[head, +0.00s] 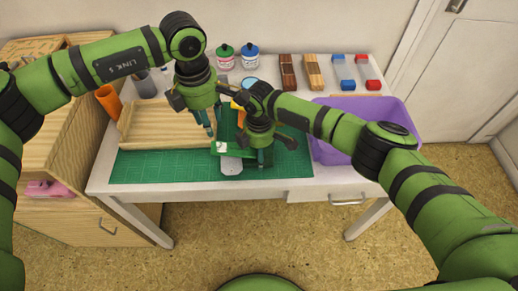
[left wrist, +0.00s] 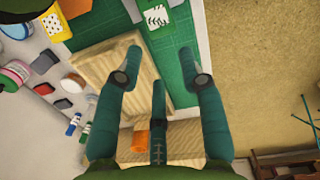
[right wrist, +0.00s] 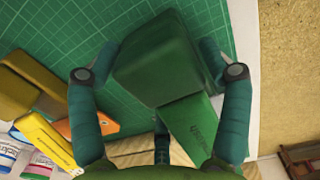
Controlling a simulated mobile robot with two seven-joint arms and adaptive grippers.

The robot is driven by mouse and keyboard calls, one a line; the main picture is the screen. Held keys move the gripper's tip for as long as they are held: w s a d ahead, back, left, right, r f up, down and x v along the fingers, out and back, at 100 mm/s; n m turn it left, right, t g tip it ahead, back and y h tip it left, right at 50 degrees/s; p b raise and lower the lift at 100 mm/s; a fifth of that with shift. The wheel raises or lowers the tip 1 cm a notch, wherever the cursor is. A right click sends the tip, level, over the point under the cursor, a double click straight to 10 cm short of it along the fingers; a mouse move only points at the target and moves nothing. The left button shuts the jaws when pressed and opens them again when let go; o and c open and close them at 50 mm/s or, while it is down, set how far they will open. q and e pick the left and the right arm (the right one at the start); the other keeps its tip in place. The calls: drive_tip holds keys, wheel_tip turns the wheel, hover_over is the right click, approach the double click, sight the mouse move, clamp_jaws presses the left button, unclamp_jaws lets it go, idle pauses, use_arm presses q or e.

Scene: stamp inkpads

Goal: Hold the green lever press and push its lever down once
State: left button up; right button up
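The green lever press (head: 226,151) stands on the green cutting mat, with a white patterned label on its left part and a grey plate at its front. My right gripper (head: 262,155) is at its right end. In the right wrist view its fingers lie against both sides of the dark green body (right wrist: 155,60), with the flatter green part (right wrist: 190,125) below it. My left gripper (head: 208,132) is above and left of the press. Its fingers are spread and empty in the left wrist view (left wrist: 162,52), where the white label (left wrist: 156,18) lies beyond the fingertips.
A wooden tray (head: 165,125) lies left on the mat (head: 140,168). Green and blue jars (head: 224,57), wooden blocks and red-and-blue stamps line the back. A purple bin (head: 385,108) stands at the right. Yellow items lie behind the press.

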sight(217, 147)
drive_tip(key=c, duration=0.8)
use_arm(q)
drive_tip(key=shift+d+f, duration=0.1)
clamp_jaws()
drive_tip(key=shift+m, duration=0.8)
drive_tip(key=shift+w+d+f, duration=0.1)
drive_tip(key=shift+w+f, duration=0.05)
drive_tip(key=shift+f, duration=3.35)
drive_tip(key=shift+f, duration=0.35)
use_arm(e)
drive_tip(key=shift+c, duration=0.2)
use_arm(q)
drive_tip(key=shift+f, duration=3)
use_arm(e)
drive_tip(key=shift+s+a+r, duration=0.1)
